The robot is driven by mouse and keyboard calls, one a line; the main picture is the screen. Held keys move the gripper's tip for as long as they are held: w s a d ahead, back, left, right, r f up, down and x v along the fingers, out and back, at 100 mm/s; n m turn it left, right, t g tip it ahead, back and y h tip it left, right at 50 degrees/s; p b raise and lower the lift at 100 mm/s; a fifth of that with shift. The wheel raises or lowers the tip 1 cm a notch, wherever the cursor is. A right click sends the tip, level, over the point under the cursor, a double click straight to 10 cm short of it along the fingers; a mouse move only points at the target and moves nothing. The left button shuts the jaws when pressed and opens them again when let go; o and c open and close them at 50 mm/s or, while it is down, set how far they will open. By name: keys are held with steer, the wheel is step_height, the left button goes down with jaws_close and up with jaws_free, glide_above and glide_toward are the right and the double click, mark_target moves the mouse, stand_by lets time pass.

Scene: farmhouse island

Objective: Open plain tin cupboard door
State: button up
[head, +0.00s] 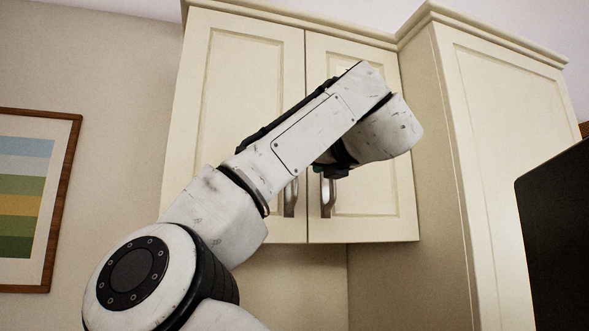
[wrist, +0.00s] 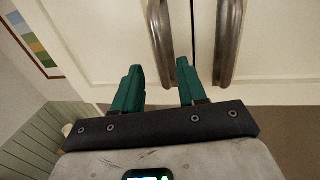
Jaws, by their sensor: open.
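A cream wall cupboard has two closed doors, the left door (head: 240,90) and the right door (head: 385,190). Each has an upright metal bar handle by the middle seam, the left handle (head: 290,198) and the right handle (head: 327,198). The arm covers part of both doors and the handle tops. In the wrist view my gripper (wrist: 159,67) is open, with two green fingers pointing up at the doors. The left handle (wrist: 160,40) appears between the fingertips, its lower end dipping into the gap. I cannot tell whether they touch it. The right handle (wrist: 228,45) is right of the right finger.
A tall cream cabinet side (head: 495,150) juts out on the right, with a dark panel (head: 560,240) in front of it. A framed striped picture (head: 30,200) hangs on the left wall. Below the doors is open space.

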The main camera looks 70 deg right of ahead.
mark_target(294, 196)
steer(key=p+x, duration=0.1)
steer(key=x, duration=0.6)
steer(key=shift+w+d, duration=0.15)
jaws_close()
stand_by(0.4)
